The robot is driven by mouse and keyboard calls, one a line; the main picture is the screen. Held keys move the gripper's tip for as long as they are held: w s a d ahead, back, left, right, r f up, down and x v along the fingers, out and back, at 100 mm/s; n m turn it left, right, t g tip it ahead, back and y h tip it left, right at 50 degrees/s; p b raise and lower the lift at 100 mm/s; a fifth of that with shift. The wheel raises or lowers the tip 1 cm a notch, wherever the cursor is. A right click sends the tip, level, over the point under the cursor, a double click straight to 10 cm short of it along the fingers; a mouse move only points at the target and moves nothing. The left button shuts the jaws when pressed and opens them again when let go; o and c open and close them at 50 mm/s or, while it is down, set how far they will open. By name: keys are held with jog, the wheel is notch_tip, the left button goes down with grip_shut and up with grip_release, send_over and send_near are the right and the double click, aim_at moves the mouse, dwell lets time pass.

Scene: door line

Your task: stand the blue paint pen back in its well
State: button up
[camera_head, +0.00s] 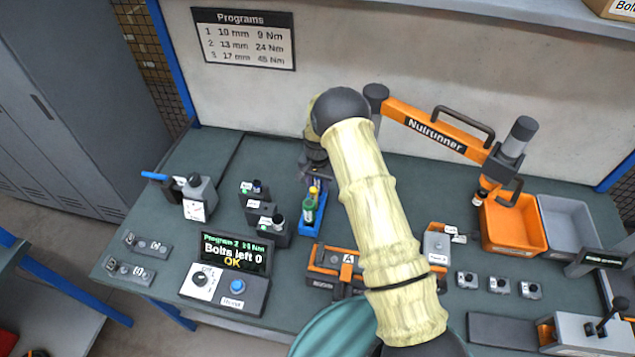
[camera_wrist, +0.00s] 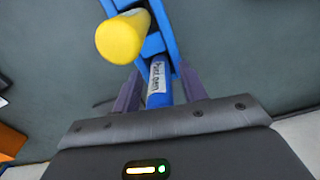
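The blue paint pen (camera_wrist: 160,88), with a white "Paint pen" label, lies between the two dark fingers of my gripper (camera_wrist: 160,82) in the wrist view. The rack also shows on the bench in the head view (camera_head: 308,232). My gripper (camera_head: 316,172) is at the rack's far end there, and its fingertips are hard to make out. A green-bodied marker with a yellow cap (camera_head: 310,207) stands in the rack, its cap (camera_wrist: 121,38) close beside the pen.
Dark holders with small bottles (camera_head: 272,232) stand left of the rack. A grey bottle (camera_head: 199,198) and a blue stick (camera_head: 154,175) are farther left. A display (camera_head: 235,252) reads "Bolts left 0 OK". An orange bin (camera_head: 512,228) and the orange Nutrunner arm (camera_head: 425,122) are at right.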

jog(key=shift+r, duration=0.1)
notch_tip(320, 180, up, 11)
jog(key=b, duration=0.3)
jog(key=shift+b, duration=0.3)
jog(key=shift+r, duration=0.5)
jog(key=shift+s+d+r, duration=0.15)
jog(key=shift+r, duration=0.05)
jog(key=s+d+r+n+t, duration=0.1)
jog(key=s+d+r, duration=0.2)
jog(key=s, duration=0.6)
jog(key=s+d+r+n, duration=0.2)
jog(key=s+d+r, duration=0.1)
jog(key=s, duration=0.6)
jog(key=s+d+r+n+t, duration=0.1)
jog(key=s+d+r+n, duration=0.1)
jog(key=s, duration=0.8)
notch_tip(320, 180, up, 2)
jog(key=shift+d+r+t, duration=0.1)
jog(key=shift+d+t, duration=0.2)
jog(key=shift+d, duration=0.3)
